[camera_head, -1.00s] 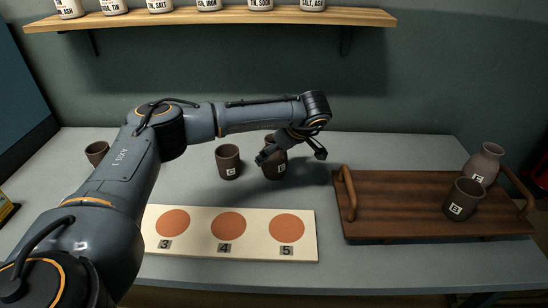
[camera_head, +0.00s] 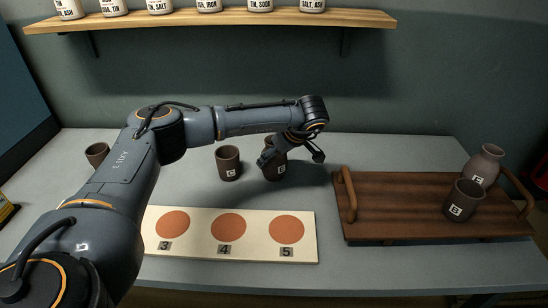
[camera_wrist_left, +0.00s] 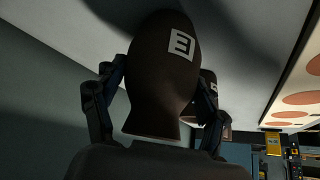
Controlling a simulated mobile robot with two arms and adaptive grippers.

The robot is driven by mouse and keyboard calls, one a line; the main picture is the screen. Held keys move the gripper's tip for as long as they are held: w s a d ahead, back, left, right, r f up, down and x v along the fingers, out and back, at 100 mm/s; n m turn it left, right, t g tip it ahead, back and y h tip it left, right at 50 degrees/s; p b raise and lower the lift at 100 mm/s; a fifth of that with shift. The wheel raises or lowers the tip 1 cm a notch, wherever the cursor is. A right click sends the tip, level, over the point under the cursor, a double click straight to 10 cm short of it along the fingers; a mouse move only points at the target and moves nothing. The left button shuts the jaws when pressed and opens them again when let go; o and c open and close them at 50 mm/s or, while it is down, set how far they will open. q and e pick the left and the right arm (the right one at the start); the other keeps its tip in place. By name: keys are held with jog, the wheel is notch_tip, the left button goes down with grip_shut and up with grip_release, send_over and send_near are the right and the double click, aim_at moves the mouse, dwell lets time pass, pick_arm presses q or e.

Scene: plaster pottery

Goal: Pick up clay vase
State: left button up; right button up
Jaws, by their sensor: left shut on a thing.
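A dark brown clay vase (camera_wrist_left: 165,75) with a light letter label fills the middle of the left wrist view, its narrow neck towards the camera. The two fingers of my left gripper (camera_wrist_left: 155,105) lie on either side of it, shut on it. In the head view my left gripper (camera_head: 291,153) is over the table, and a brown vessel (camera_head: 275,172) with a label shows partly behind it. I cannot tell whether the vase touches the table. A lighter clay vase (camera_head: 485,162) stands upright on the wooden tray at the right. My right gripper is not in view.
The wooden tray (camera_head: 390,205) also carries a brown cup (camera_head: 462,200). Brown cups stand left of my gripper (camera_head: 228,162) and at the far left (camera_head: 97,153). A white board (camera_head: 258,251) with orange discs lies in front. A jar shelf (camera_head: 220,20) hangs above.

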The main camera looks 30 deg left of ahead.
pick_arm(q)
jog(key=shift+r, duration=0.6)
jog(key=r, duration=0.2)
jog(key=shift+s+d+r+b, duration=0.2)
jog(key=shift+r+b, duration=0.15)
jog(key=shift+r, duration=0.05)
jog(key=s+d+r, duration=0.7)
jog(key=s+r, duration=0.2)
jog(key=s, duration=0.2)
jog(key=shift+s+d, duration=0.15)
jog(key=shift+d, duration=0.05)
